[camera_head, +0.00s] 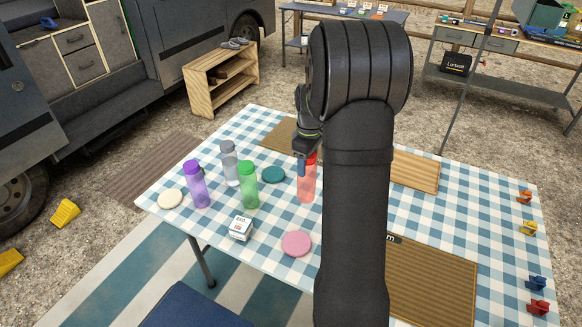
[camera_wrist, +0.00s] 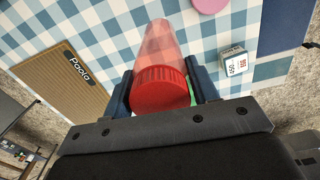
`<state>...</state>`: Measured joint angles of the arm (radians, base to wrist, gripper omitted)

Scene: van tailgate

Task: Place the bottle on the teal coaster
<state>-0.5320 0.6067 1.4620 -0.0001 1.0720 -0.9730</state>
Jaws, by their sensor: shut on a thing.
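A translucent red bottle (camera_head: 307,184) with a red cap (camera_wrist: 162,88) stands upright, just right of the teal coaster (camera_head: 272,174) in the head view. My gripper (camera_head: 304,160) is shut on this bottle at its cap, and the wrist view shows a finger on each side. Whether the bottle's base touches the table cannot be told. The teal coaster is bare in the head view and does not show in the wrist view. Other bottles stand to the left: a green one (camera_head: 248,186), a grey one (camera_head: 229,164) and a purple one (camera_head: 197,185).
A pink coaster (camera_head: 296,243), a cream coaster (camera_head: 170,198) and a small white box (camera_head: 240,228) lie on the checked tablecloth (camera_head: 270,255). Brown mats (camera_head: 430,280) and a wooden board (camera_head: 415,170) lie right of my arm. Several coloured clips (camera_head: 528,228) line the right edge.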

